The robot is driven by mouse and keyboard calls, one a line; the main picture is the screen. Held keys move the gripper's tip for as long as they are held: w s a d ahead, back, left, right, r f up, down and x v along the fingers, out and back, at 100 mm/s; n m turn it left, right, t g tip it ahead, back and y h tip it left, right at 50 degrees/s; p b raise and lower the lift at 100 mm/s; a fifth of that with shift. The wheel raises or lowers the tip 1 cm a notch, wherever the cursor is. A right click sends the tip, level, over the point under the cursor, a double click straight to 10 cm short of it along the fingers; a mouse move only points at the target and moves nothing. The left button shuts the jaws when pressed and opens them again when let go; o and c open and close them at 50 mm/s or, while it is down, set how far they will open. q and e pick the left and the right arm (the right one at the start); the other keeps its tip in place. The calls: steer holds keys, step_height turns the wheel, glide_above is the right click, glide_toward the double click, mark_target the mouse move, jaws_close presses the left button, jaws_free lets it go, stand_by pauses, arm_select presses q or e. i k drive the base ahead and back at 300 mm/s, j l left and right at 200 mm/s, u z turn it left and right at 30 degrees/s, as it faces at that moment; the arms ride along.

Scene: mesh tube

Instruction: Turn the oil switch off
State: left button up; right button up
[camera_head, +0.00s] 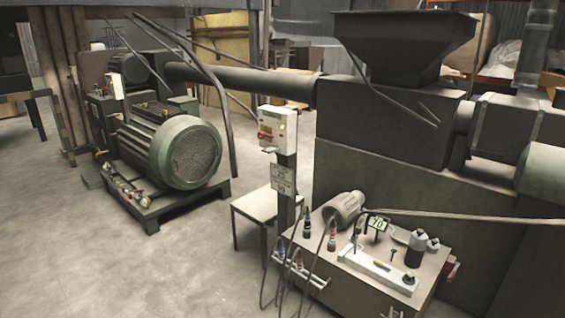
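A pale switch box (277,128) stands on a dark post in the middle of the view. A small red part (264,134) shows on its left front. A sign plate (283,178) hangs on the post below it. I cannot read any label naming the oil switch, and the switch's on or off position is too small to tell. Neither of my grippers is in view.
A big hopper machine (385,130) fills the right. A green motor (172,150) stands left. The concrete floor (170,265) is clear at front left.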

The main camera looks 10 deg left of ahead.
mark_target(260, 135)
steer(key=i+j, duration=0.35)
steer(key=i, duration=0.2)
steer(key=i+j, duration=0.35)
steer(key=i, duration=0.2)
steer(key=i+j, duration=0.35)
steer(key=i, duration=0.2)
steer(key=i+j, duration=0.35)
steer(key=i, duration=0.2)
steer(key=k+j+u, duration=0.05)
